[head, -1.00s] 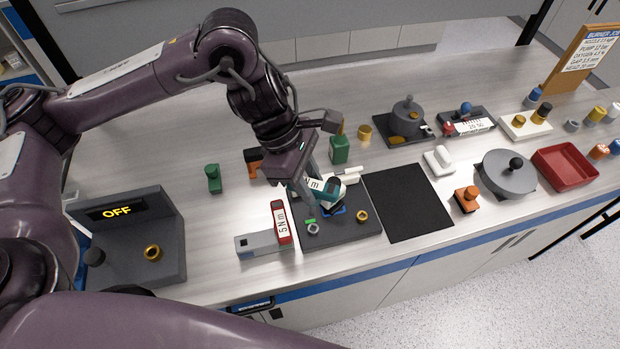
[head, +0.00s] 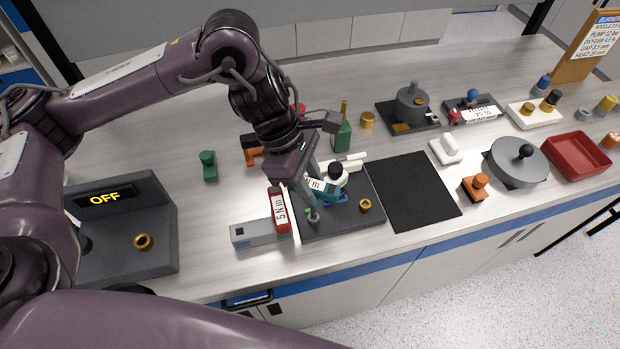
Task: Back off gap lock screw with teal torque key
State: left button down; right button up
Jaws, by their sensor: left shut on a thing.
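My left gripper (head: 313,187) is shut on the teal torque key (head: 326,189), which has a white "N m" label and is partly hidden by the fingers. It holds the key over the dark grey fixture plate (head: 345,220). A small grey screw-like part (head: 313,215) with a green mark stands on the plate's left side, just below the fingers. I cannot tell whether the key touches it. A brass ring (head: 365,205) sits on the plate's right side. A white-and-black part and a blue piece lie behind the key. My right gripper is not in view.
A red 5 N m key (head: 279,210) rests at a grey block (head: 252,233) left of the plate. A black mat (head: 412,190) lies to the right. A green bottle (head: 342,135) stands behind. A dark panel reading OFF (head: 105,198) is at left.

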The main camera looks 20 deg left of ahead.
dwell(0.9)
pick_arm(q)
jog(key=shift+f, duration=0.15)
jog(key=shift+f+b, duration=1)
jog(key=shift+b, duration=0.2)
jog(key=shift+r, duration=0.1)
jog(key=shift+s+n+t, duration=0.1)
jog(key=shift+n+t, duration=0.2)
jog(key=shift+n, duration=0.4)
jog(key=shift+n+t, duration=0.3)
jog(key=shift+n, duration=0.4)
jog(key=shift+s+n+t, duration=0.1)
jog(key=shift+n+t, duration=0.3)
jog(key=shift+n, duration=0.7)
